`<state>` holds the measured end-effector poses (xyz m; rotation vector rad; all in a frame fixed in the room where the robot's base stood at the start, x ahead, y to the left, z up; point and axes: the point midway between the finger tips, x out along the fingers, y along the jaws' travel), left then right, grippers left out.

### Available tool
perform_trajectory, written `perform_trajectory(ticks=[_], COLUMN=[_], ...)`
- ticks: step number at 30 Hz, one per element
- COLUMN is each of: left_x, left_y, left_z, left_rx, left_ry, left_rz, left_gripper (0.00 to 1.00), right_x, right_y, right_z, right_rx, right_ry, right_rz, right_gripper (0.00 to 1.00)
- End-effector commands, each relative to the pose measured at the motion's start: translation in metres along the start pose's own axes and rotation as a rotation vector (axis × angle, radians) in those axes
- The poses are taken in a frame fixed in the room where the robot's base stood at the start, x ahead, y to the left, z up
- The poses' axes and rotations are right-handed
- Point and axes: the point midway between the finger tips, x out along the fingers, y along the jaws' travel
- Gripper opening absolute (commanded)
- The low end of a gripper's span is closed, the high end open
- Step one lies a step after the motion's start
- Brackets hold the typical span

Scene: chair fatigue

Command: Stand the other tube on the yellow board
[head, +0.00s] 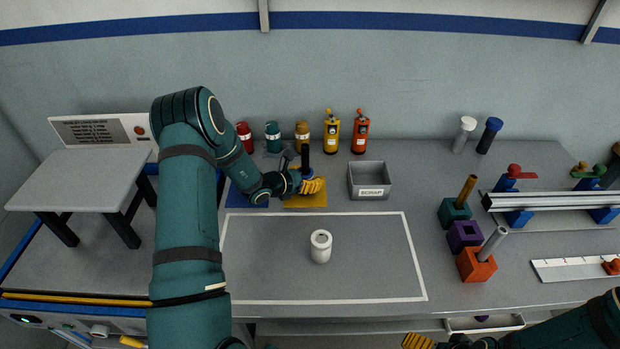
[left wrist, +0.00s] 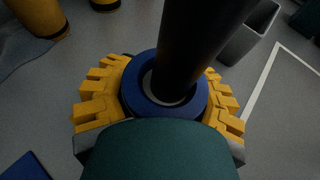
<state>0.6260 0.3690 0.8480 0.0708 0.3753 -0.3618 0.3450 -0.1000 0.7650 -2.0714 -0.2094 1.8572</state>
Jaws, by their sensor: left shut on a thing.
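My left gripper (head: 312,186) is over the yellow board (head: 305,202) and shut on a blue tube. In the left wrist view the blue tube (left wrist: 130,95) shows as a thick round collar between the yellow fingers, with a dark rod (left wrist: 195,45) rising from its opening. The dark rod also stands upright above the gripper in the head view (head: 305,157). The fingers hide the tube's lower end, so I cannot tell whether it touches the board. A white hollow tube (head: 320,247) stands upright inside the white outline. My right gripper (head: 418,341) is partly cut off at the bottom edge.
A blue board (head: 247,200) lies left of the yellow one. A grey scrap bin (head: 370,182) is close on the right. Red, teal and yellow containers and yellow (head: 332,133) and orange bottles line the back. Coloured block holders (head: 465,235) stand right. The outlined area is mostly clear.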

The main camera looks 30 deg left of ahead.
Motion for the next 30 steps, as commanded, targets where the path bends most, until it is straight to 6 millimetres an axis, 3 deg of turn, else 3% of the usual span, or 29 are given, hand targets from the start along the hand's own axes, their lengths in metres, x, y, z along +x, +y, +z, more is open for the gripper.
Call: perform_trajectory(ticks=[3, 4, 6, 7, 20, 30], left_x=[0.002, 0.002, 0.001, 0.001, -0.001, -0.067], left_y=[0.0, 0.0, 0.0, 0.0, 0.0, 0.001], left_z=[-0.003, -0.004, -0.003, -0.003, 0.002, 0.001], left_rx=[0.0, 0.0, 0.0, 0.0, 0.0, -0.001], left_ry=[-0.001, 0.0, 0.001, 0.001, 0.001, 0.001], left_rz=[0.0, 0.0, 0.0, 0.0, -0.001, 0.003], left_gripper=[0.09, 0.52, 0.77, 0.85, 0.85, 0.85], right_x=[0.004, 0.004, 0.003, 0.003, -0.002, -0.007], right_y=[0.002, 0.002, 0.001, 0.001, -0.001, -0.003], right_z=[0.0, 0.0, 0.0, 0.0, 0.0, -0.003], right_rx=[0.0, -0.001, 0.0, -0.001, 0.0, 0.002], right_ry=[0.0, 0.0, 0.0, 0.0, 0.0, 0.006], right_rz=[0.0, 0.0, 0.0, 0.0, 0.0, 0.001], right_gripper=[0.89, 0.89, 0.89, 0.89, 0.89, 0.89])
